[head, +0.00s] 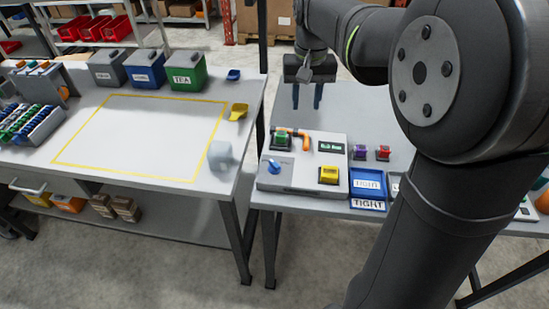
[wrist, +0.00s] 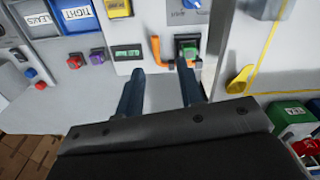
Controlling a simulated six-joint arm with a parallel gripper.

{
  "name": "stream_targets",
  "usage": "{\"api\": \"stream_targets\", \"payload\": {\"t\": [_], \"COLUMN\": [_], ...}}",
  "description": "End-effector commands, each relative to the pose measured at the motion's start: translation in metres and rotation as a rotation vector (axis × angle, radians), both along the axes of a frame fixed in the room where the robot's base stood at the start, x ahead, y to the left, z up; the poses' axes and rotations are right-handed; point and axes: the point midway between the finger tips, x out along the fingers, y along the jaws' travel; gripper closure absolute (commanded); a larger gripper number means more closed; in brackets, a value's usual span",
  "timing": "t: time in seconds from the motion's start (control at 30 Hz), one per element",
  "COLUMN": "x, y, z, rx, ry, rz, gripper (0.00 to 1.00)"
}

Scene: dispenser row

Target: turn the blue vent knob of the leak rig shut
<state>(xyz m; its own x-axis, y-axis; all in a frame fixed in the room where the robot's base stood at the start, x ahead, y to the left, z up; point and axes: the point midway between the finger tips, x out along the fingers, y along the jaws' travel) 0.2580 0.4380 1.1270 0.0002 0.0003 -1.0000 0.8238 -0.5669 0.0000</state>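The leak rig (head: 305,172) is a pale grey box on the right-hand bench. Its blue vent knob (head: 273,167) is on the top at the near left. In the wrist view the knob (wrist: 191,4) shows only partly, at the top edge. My gripper (head: 307,103) hangs above and behind the far side of the rig, away from the knob. In the wrist view the gripper (wrist: 163,80) has its fingers apart with nothing between them. A green block (head: 281,138), an orange handle (head: 304,137), a small display (head: 330,148) and a yellow block (head: 329,175) are on the rig.
A blue tray (head: 368,204) labelled TIGHT sits right of the rig. Purple (head: 359,151) and red (head: 382,152) parts stand behind it. The left bench has a yellow-outlined area, a yellow scoop (head: 238,112) and bins. A gap separates the benches. My arm hides the right side.

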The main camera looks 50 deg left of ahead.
Motion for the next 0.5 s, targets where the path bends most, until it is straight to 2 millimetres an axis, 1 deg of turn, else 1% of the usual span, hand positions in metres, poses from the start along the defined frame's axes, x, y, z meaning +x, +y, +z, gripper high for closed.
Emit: {"api": "stream_targets", "payload": {"t": [0.03,0.1,0.2,0.33,0.43,0.5], "x": [-0.021,-0.043,-0.066,-0.081,-0.084,-0.084], "y": [0.005,0.009,0.011,0.012,0.012,0.012], "z": [0.002,0.004,0.006,0.007,0.003,-0.004], "rx": [0.001,0.001,0.000,0.000,-0.002,-0.003], "ry": [-0.001,-0.001,0.000,0.000,0.001,0.002], "rz": [0.129,0.288,0.458,0.579,0.607,0.608], "gripper": [0.65,0.65,0.65,0.65,0.65,0.65]}}
